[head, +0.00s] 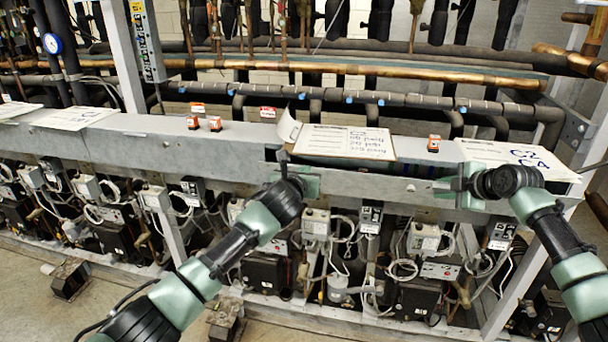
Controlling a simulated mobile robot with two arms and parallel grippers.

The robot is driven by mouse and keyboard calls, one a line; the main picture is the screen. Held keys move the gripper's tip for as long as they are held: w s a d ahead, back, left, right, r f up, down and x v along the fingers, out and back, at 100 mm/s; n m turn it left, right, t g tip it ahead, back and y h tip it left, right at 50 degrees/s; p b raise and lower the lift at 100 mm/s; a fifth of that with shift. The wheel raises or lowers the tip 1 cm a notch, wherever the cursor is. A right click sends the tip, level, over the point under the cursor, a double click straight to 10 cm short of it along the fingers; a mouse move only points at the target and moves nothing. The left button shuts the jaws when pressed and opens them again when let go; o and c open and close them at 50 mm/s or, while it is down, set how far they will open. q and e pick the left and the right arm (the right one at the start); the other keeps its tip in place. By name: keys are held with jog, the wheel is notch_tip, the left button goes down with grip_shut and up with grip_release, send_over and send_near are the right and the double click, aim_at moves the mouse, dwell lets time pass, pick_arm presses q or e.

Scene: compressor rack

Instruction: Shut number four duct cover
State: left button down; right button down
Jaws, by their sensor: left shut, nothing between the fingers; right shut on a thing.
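A long grey metal duct (120,135) runs across the rack at mid height. Its section between my two grippers has a grey cover panel (385,184) along the front, with a dark gap (345,160) behind its top edge, so this cover looks partly open. I cannot read a number four on it. My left gripper (308,186) is at the panel's left end, shut with nothing in it. My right gripper (466,184) is at the panel's right end, shut on what looks like the cover's edge. The fingers' exact contact is hard to see.
A handwritten sheet (345,143) lies above the gap and another paper (518,157) lies on the duct at right. Small orange-and-white boxes (215,123) stand on the duct. Pipes (400,100) run behind; compressors and cables (420,240) fill the space below.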

jog(key=shift+w+r, duration=0.25)
jog(key=shift+r, duration=0.2)
jog(key=c, duration=1.5)
grip_release()
jog(key=shift+f, duration=0.1)
pick_arm(q)
jog(key=shift+w+r, duration=0.25)
jog(key=shift+w, duration=0.4)
pick_arm(e)
jog(key=shift+f, duration=0.2)
pick_arm(q)
jog(key=shift+f, duration=0.1)
pick_arm(e)
jog(key=shift+s, duration=0.1)
